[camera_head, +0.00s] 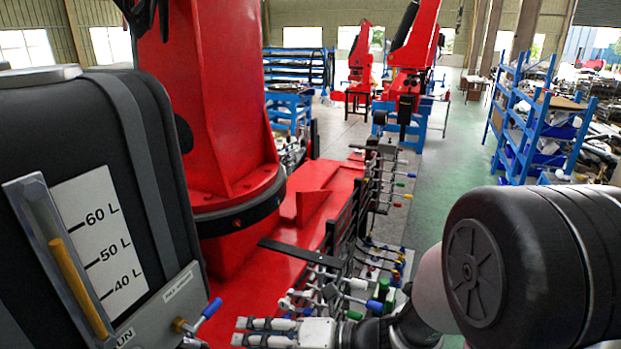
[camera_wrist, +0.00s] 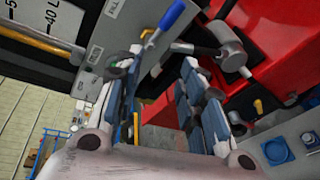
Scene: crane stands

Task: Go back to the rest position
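My gripper (camera_head: 250,332) shows at the bottom of the head view, with its fingers pointing left toward the tank's lower corner. In the wrist view my gripper (camera_wrist: 160,70) has its two fingers apart with a clear gap and nothing held between them. A blue-handled lever valve (camera_head: 208,311) sits on the tank's lower metal plate, just left of the fingertips. Its blue handle (camera_wrist: 165,20) also shows in the wrist view, beyond the left finger. Whether a fingertip touches the valve I cannot tell.
The dark tank (camera_head: 90,125) with its litre scale (camera_head: 100,240) fills the left. A red crane column (camera_head: 225,110) stands behind it. A row of control levers (camera_head: 375,260) lies just beyond my gripper. Blue shelves (camera_head: 535,125) stand at right; green floor (camera_head: 445,165) is open.

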